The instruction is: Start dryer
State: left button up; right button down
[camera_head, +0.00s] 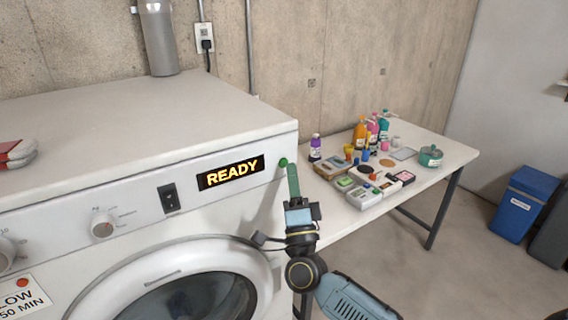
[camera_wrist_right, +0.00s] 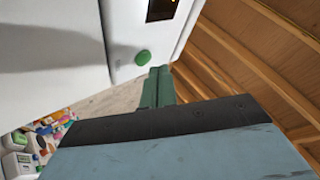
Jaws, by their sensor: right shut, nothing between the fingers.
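The white dryer (camera_head: 130,150) fills the left of the head view. Its lit display (camera_head: 231,172) reads READY. A black rocker switch (camera_head: 169,198) and a knob (camera_head: 103,224) are on its panel. A green round button (camera_head: 283,162) sits at the panel's right end; it also shows in the right wrist view (camera_wrist_right: 142,57). My right gripper (camera_head: 293,172) has its green fingers shut and empty, with the tips just beside and below the button. Whether they touch it I cannot tell. My left gripper is not in view.
A table (camera_head: 455,151) right of the dryer holds several bottles, jars and small boxes. Blue and dark bins (camera_head: 522,205) stand at the far right. A red and white object (camera_head: 15,152) lies on the dryer's top.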

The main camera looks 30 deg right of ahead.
dwell(0.4)
jog(key=shift+w+y, duration=0.3)
jog(key=shift+w, duration=0.1)
